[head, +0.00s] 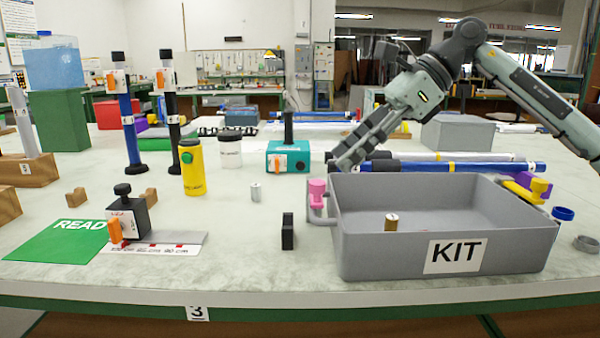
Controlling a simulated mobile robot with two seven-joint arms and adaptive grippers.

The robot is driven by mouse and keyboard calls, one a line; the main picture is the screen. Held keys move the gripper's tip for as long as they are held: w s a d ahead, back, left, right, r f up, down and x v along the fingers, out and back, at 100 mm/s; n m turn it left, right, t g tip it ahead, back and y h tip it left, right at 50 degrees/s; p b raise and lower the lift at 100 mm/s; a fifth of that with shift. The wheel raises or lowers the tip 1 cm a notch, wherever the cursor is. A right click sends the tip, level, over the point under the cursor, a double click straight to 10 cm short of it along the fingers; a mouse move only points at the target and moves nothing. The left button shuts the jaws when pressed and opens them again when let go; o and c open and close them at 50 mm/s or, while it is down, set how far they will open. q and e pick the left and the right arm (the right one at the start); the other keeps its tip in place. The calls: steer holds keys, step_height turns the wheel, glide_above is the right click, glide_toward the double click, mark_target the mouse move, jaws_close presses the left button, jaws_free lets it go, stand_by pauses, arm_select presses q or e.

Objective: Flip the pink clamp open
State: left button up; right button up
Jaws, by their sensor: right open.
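My right gripper (341,161) reaches in from the upper right, pointing down and left. It is open, with nothing seen between its fingers. In the picture its fingertips are above and slightly right of the pink clamp, apart from it. My left gripper is not in view.
A brass cylinder (391,222) is in the tray. A yellow clamp (524,191) is at the tray's right side.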

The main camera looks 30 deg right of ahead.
mark_target(318, 181)
steer(key=x, duration=0.7)
steer(key=shift+a+f, duration=0.1)
steer(key=shift+a, duration=0.1)
jaws_close()
